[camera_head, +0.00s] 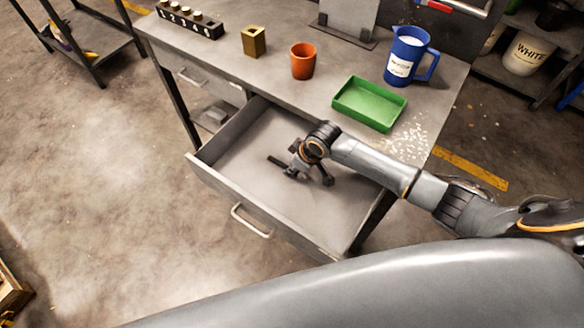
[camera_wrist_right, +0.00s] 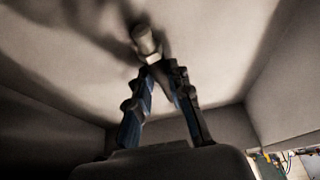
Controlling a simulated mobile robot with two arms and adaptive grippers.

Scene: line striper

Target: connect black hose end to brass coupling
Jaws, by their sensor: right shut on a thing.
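My right gripper (camera_head: 302,168) is down inside the open drawer of the workbench. In the right wrist view its two fingers (camera_wrist_right: 157,68) close together at the tips on a small pale metal fitting (camera_wrist_right: 147,42). A dark blurred shape lies around the fitting, and I cannot tell whether it is hose or shadow. I cannot tell for sure whether the fitting belongs to the black hose end. No brass coupling is clearly identifiable. A square brass-coloured block (camera_head: 253,42) with an open top stands on the bench. My left gripper is not in view.
The open drawer (camera_head: 225,180) looks otherwise bare. On the bench (camera_head: 290,95) stand a numbered black rack (camera_head: 190,22), an orange cup (camera_head: 303,61), a green tray (camera_head: 369,104) and a blue jug (camera_head: 408,56). White grains lie scattered at the right corner.

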